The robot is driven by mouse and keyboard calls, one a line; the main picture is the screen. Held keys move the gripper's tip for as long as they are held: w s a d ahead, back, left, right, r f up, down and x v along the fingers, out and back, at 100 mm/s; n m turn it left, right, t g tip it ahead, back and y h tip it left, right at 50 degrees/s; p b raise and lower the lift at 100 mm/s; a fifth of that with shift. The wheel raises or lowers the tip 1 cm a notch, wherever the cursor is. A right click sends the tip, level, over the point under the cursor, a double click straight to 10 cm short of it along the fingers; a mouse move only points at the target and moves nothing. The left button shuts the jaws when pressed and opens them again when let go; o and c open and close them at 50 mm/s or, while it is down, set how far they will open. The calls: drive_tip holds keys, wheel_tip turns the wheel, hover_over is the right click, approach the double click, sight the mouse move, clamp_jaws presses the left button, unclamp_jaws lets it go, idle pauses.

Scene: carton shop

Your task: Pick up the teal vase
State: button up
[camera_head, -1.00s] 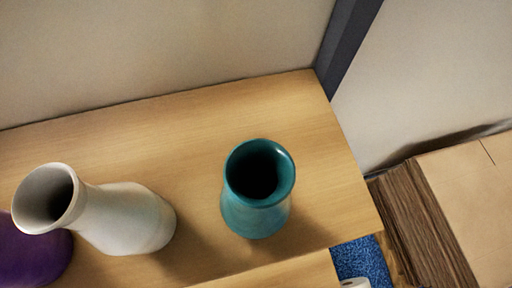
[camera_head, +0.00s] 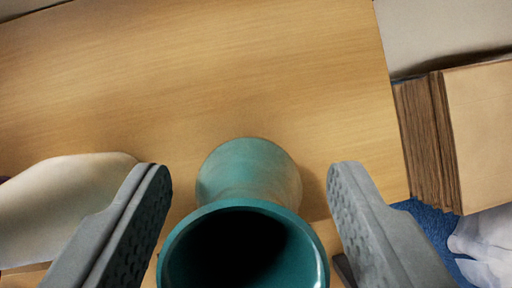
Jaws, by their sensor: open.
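The teal vase (camera_head: 248,172) stands upright on a wooden shelf (camera_head: 230,70), its dark open mouth facing me at the bottom middle. My gripper (camera_head: 250,180) is open, with one grey finger on each side of the vase. A gap shows between each finger and the vase, so neither finger appears to touch it. The lower front of the vase's rim is cut off by the picture's bottom edge.
A white vase (camera_head: 65,200) lies close beyond my left finger, partly hidden by it. Stacked flat cardboard (camera_head: 430,140) is to the right of the shelf. A pale crumpled thing (camera_head: 487,245) rests on the blue floor at lower right. The shelf behind the vase is clear.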

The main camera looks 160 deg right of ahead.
drive_tip(key=shift+x, duration=0.85)
clamp_jaws()
